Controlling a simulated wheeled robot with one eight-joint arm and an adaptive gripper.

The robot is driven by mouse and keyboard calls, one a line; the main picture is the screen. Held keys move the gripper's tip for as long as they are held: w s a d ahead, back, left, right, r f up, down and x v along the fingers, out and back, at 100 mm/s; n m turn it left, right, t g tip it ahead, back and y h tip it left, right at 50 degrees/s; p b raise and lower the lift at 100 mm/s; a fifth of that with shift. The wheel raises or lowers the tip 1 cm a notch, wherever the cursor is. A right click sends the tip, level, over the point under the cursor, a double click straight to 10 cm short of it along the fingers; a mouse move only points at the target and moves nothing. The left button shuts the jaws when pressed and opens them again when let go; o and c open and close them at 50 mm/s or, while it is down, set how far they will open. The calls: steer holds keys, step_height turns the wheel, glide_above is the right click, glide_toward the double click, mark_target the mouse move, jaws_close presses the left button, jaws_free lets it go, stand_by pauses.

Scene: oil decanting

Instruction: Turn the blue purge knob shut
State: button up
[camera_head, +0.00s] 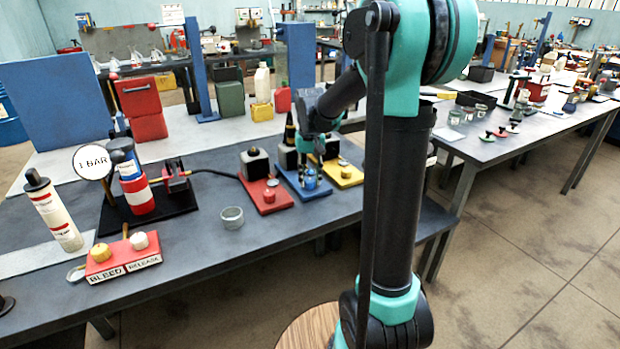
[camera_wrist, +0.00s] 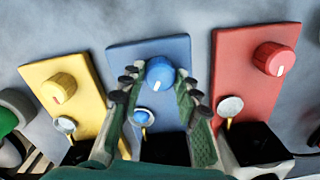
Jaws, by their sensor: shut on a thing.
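The blue purge knob (camera_wrist: 160,73) sits on a blue plate (camera_wrist: 125,55) in the middle of the wrist view. Its white mark points down in that view. My gripper (camera_wrist: 159,80) has one finger on each side of the knob and is shut on it. In the head view my gripper (camera_head: 309,172) reaches down over the blue plate (camera_head: 289,176), between a red and a yellow plate. The fingers partly hide the knob there. A small round gauge (camera_wrist: 143,116) stands on the blue plate between the fingers.
A red plate with a red knob (camera_wrist: 273,58) and a yellow plate with a yellow knob (camera_wrist: 59,87) flank the blue one closely. A small grey cup (camera_head: 232,217), a red box with BLEED and RELEASE knobs (camera_head: 122,265) and a pressure gauge (camera_head: 92,162) stand farther left.

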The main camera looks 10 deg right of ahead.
mark_target(310, 180)
steer(key=n, duration=0.6)
steer(key=shift+n, duration=0.3)
stand_by(0.4)
steer(key=o, duration=1.2)
steer(key=shift+c, duration=0.2)
steer(key=shift+r, duration=0.15)
step_height(310, 180, up, 12)
